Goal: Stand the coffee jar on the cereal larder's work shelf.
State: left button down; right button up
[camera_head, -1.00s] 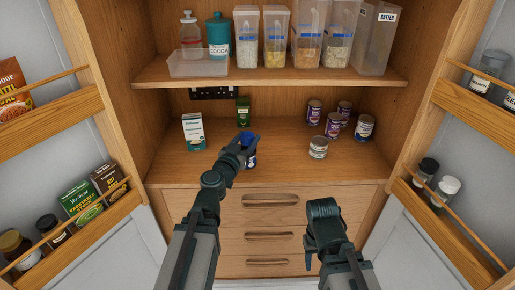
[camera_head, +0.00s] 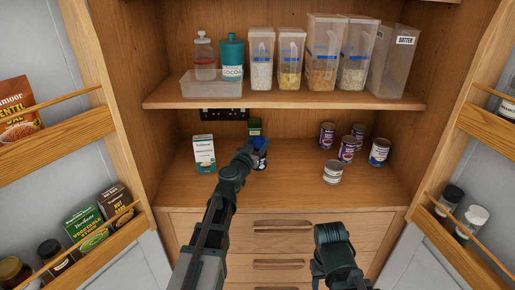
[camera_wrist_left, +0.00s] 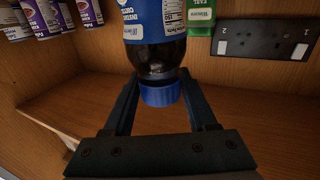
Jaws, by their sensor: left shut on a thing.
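The coffee jar, with a dark body, blue label and blue lid (camera_head: 261,142), is at the middle-left of the work shelf (camera_head: 285,190), in front of a green box. It shows in the left wrist view (camera_wrist_left: 158,60), lid toward the camera's bottom edge. My left gripper (camera_head: 256,148) is shut on the jar, with one finger on each side near the lid, as the left wrist view shows (camera_wrist_left: 158,88). The arm hides much of the jar in the head view; I cannot tell whether its base touches the shelf. My right arm (camera_head: 332,245) is low in front of the drawers; its fingertips are not clear.
A white and teal box (camera_head: 204,153) stands left of the jar and a green box (camera_head: 255,127) behind it. Several cans (camera_head: 347,149) stand at the right. An upper shelf (camera_head: 285,98) with containers overhangs the back. Open shelf space lies between jar and cans.

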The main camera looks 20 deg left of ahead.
pick_arm(q)
jog(key=shift+w, duration=0.2)
jog(key=shift+w+a+f+b, duration=0.2)
jog(key=shift+w, duration=0.4)
jog(key=shift+w+a+f+b, duration=0.15)
jog(key=shift+w+a+b, duration=0.05)
jog(key=shift+w, duration=0.4)
jog(key=f+b, duration=0.3)
jog(key=shift+s, duration=0.2)
jog(key=shift+f, duration=0.25)
jog(key=shift+c, duration=1)
grip_release()
jog(key=shift+r, duration=0.1)
